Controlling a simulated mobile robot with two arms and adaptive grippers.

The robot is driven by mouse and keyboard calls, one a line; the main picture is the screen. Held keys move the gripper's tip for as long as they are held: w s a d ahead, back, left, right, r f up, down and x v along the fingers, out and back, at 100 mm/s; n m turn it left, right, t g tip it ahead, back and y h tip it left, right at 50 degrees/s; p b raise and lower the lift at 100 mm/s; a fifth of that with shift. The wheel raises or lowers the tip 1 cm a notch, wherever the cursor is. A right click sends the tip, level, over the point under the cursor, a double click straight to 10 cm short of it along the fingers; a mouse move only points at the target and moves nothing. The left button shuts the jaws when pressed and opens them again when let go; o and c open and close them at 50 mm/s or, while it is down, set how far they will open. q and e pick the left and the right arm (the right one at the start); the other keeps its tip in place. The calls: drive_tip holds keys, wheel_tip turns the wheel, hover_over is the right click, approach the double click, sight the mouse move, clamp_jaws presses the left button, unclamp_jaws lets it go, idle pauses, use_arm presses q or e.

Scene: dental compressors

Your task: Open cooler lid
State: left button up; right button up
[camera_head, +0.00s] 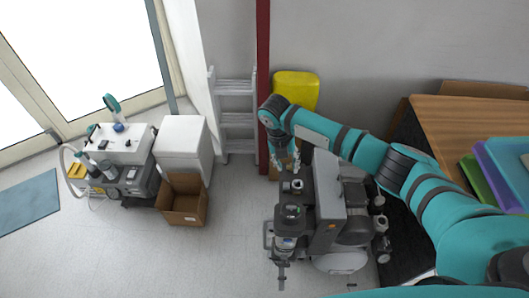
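A white box that looks like the cooler (181,158) stands on the floor left of centre, beside a dental cart. Its flat white top (181,131) lies level and appears shut. My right arm reaches in from the right across the picture. My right gripper (284,163) points down near the wall, above the far end of the compressor and well to the right of the white box. Its fingers look spread with nothing between them, though they are small here. My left gripper is not in view.
An open cardboard box (183,205) stands directly in front of the white box. A compressor (325,200) stands under my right arm. A ladder (235,115), a red post (263,70) and a yellow object (297,87) are along the wall. The floor between cardboard box and compressor is clear.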

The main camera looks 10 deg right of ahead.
drive_tip(key=w+a+r+p, duration=0.1)
drive_tip(key=a+r, duration=0.3)
drive_tip(key=a, duration=0.2)
drive_tip(key=shift+w+a, duration=0.25)
drive_tip(key=shift+w, duration=0.1)
idle(0.5)
drive_tip(key=shift+p, duration=0.3)
drive_tip(key=shift+r, duration=0.1)
wheel_tip(320, 180, up, 12)
drive_tip(key=a, duration=0.2)
drive_tip(key=shift+w, duration=0.3)
drive_tip(key=shift+a+f, duration=0.1)
drive_tip(key=shift+f, duration=0.1)
